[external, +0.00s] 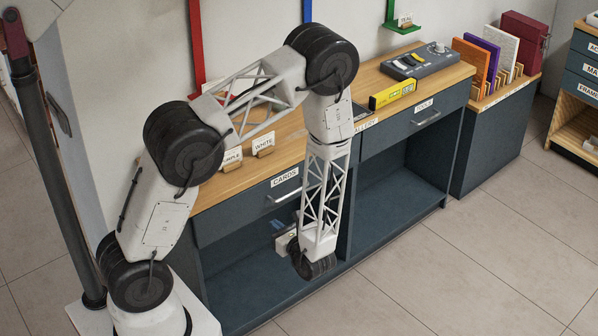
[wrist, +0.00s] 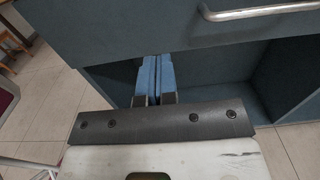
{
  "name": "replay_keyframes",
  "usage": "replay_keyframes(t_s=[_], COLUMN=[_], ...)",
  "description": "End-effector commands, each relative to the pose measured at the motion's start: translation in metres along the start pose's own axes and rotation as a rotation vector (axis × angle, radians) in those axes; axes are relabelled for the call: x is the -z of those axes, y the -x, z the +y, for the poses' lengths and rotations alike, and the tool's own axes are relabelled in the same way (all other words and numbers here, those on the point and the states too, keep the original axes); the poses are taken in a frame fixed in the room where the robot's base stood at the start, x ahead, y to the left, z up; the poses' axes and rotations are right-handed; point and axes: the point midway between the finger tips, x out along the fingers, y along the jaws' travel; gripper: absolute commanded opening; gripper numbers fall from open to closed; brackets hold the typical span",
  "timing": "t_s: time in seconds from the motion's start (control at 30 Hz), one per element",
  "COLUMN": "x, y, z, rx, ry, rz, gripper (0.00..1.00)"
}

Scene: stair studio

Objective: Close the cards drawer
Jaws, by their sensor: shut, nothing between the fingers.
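The cards drawer (external: 235,217) is a dark blue-grey front under the wooden counter, with a white "CARDS" label (external: 285,177) and a metal bar handle (external: 284,195). I cannot tell how far out it stands. In the wrist view its front (wrist: 130,30) fills the top, with the handle (wrist: 255,10) at the upper right. My gripper (external: 279,224) is low in front of the cabinet, below the drawer handle and partly behind my forearm. In the wrist view its blue fingers (wrist: 155,65) are together and empty, near the drawer's lower edge and left of the handle. Contact is unclear.
The tools drawer (external: 415,120) is to the right, with open shelf space (external: 400,195) below. The counter (external: 225,187) holds a "WHITE" card sign (external: 263,143), a yellow level (external: 393,94) and a grey device (external: 420,60). The tiled floor (external: 480,260) in front is clear.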

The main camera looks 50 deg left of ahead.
Motion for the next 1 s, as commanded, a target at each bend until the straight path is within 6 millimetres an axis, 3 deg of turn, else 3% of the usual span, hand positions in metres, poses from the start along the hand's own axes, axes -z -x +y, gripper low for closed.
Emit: replay_keyframes(t_s=[0.4,1.0], x=[0.000,0.000], y=[0.036,0.041], z=[0.000,0.000], rx=[0.001,0.000], ry=[0.000,-0.001], rz=[0.000,0.000], gripper=[0.00,0.00])
